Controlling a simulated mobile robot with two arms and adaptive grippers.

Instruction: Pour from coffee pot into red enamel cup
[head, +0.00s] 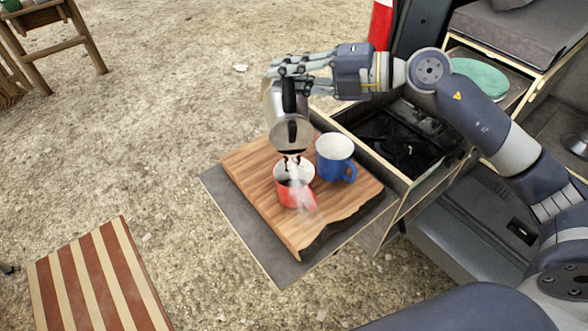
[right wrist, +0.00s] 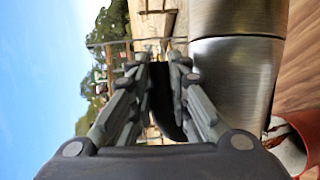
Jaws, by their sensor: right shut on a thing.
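The coffee pot (head: 273,106) is steel with a black handle, tipped steeply over the red enamel cup with its lower end just above the rim. My right gripper (head: 290,68) is shut on its handle. In the right wrist view the fingers (right wrist: 165,75) close around the black handle, beside the steel body (right wrist: 235,70). The red enamel cup (head: 290,195) stands upright on the wooden board. Dark streaks show between pot and cup, and whitish vapour hangs over the cup, partly hiding it. The red cup also shows at the right wrist view's edge (right wrist: 305,125). My left gripper is out of view.
A blue cup (head: 333,170) stands close to the right of the red one on the wooden board (head: 258,160). The board lies on a dark pull-out shelf (head: 228,200). A stove drawer (head: 395,140) is behind right. A striped table (head: 98,285) stands lower left.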

